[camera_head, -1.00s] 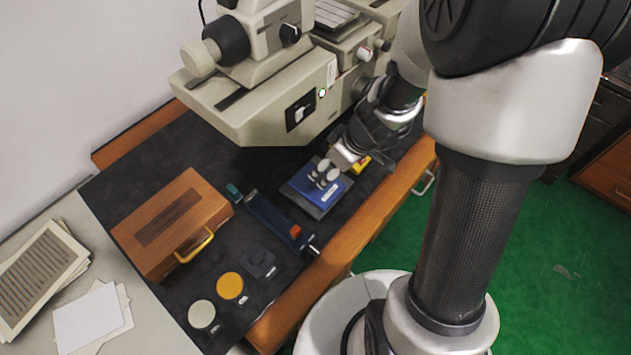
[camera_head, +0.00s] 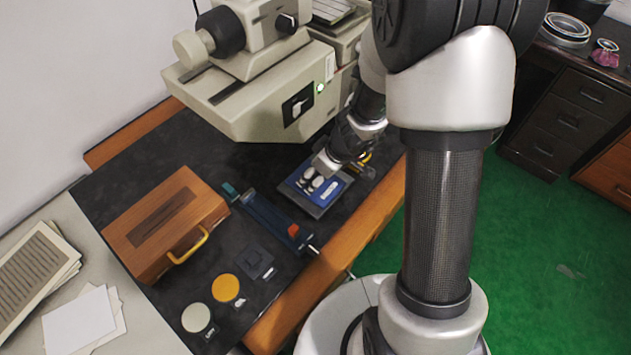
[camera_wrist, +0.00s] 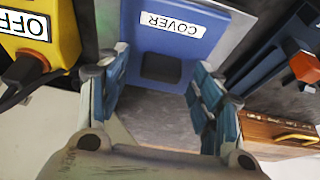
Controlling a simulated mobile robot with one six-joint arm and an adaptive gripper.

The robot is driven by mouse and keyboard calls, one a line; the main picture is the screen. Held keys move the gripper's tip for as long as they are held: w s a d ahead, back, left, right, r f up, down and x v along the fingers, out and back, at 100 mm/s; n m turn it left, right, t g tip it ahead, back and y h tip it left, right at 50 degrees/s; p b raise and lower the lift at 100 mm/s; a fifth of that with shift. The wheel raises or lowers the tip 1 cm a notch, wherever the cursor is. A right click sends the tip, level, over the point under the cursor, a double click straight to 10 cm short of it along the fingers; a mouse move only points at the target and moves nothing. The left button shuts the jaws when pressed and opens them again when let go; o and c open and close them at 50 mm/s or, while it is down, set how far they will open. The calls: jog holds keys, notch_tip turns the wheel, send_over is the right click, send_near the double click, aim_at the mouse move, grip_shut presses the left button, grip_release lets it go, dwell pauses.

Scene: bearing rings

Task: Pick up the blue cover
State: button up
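The blue cover (camera_head: 333,185) lies on a dark plate on the black bench top, below the big beige machine. In the wrist view the blue cover (camera_wrist: 180,45) fills the top middle. My gripper (camera_wrist: 158,75) is open, with one blue-padded finger on each side of the cover's lower end. I cannot tell whether the pads touch it. In the head view my gripper (camera_head: 325,164) is just above the far side of the cover, partly hiding it.
A yellow switch box (camera_wrist: 35,35) marked "OFF" stands close on the left in the wrist view. A dark blue bar tool with a red part (camera_head: 270,215) lies left of the cover. A wooden case (camera_head: 165,225) is further left. The beige machine (camera_head: 270,95) overhangs behind.

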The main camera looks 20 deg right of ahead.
jog(key=c, duration=1.1)
jog(key=shift+r, duration=0.1)
jog(key=shift+c, duration=0.2)
